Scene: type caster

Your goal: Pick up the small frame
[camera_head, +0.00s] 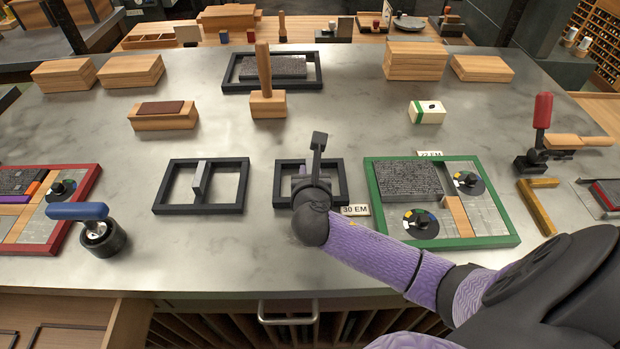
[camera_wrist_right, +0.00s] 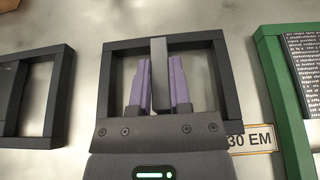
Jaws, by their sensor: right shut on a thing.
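The small frame is a dark rectangular frame with a grey bar across its middle; it lies on the table at centre in the head view (camera_head: 345,180). It also fills the middle of the right wrist view (camera_wrist_right: 216,80). My right gripper (camera_head: 305,172) is over it, largely hidden by my own wrist in the head view. In the wrist view its two purple fingers (camera_wrist_right: 160,68) reach down inside the frame, one on each side of the middle bar, and are shut on that bar. The frame appears flat on the table. My left gripper is not in view.
A wider dark frame (camera_head: 161,187) lies to the left. A green-rimmed tray (camera_head: 376,205) lies close on the right, with a 30 EM label (camera_head: 355,210) between. A wooden mallet (camera_head: 266,103) and a larger dark frame (camera_head: 316,72) are behind. Bare tabletop lies in front.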

